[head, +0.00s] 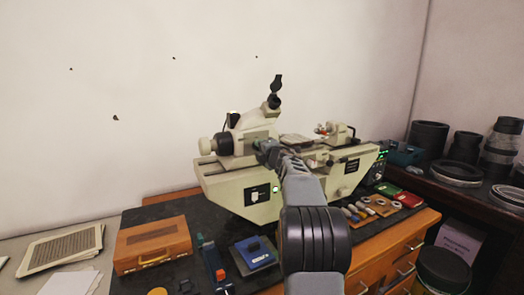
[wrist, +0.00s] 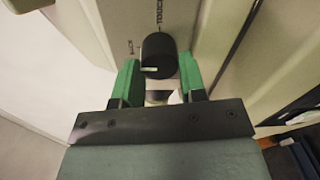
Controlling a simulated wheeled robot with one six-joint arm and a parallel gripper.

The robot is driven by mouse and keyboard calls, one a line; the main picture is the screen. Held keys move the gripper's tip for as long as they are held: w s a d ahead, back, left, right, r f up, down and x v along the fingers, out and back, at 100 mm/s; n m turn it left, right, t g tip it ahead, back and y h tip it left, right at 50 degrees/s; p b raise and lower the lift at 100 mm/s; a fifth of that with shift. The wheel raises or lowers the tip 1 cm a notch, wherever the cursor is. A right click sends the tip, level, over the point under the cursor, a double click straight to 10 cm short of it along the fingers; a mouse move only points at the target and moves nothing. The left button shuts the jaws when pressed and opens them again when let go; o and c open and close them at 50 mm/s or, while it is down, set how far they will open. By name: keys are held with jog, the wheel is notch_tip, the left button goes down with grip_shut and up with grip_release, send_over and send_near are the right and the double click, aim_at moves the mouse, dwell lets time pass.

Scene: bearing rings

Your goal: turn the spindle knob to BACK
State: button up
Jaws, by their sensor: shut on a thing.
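The black spindle knob (wrist: 158,55) sits on the beige face of the machine in the wrist view. My gripper (wrist: 160,80) has its two green fingers on either side of the knob, shut on it. A short white mark shows low on the knob's left side. The word TOUCH is printed above the knob to the right. A smaller label (wrist: 131,47), partly hard to read, is at its left. In the head view my gripper (head: 268,150) reaches the front of the beige machine (head: 225,190), and my arm hides the knob there.
A microscope eyepiece (head: 272,101) rises above the machine. Dark cylinders and large rings (head: 458,173) stand on the far-right bench.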

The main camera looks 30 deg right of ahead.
jog(key=o, duration=0.9)
jog(key=s, duration=0.4)
jog(key=s+a+b, duration=0.1)
jog(key=s, duration=0.4)
jog(key=s+a+b, duration=0.1)
jog(key=s, duration=0.3)
jog(key=shift+s+r, duration=0.2)
jog(key=shift+s, duration=0.15)
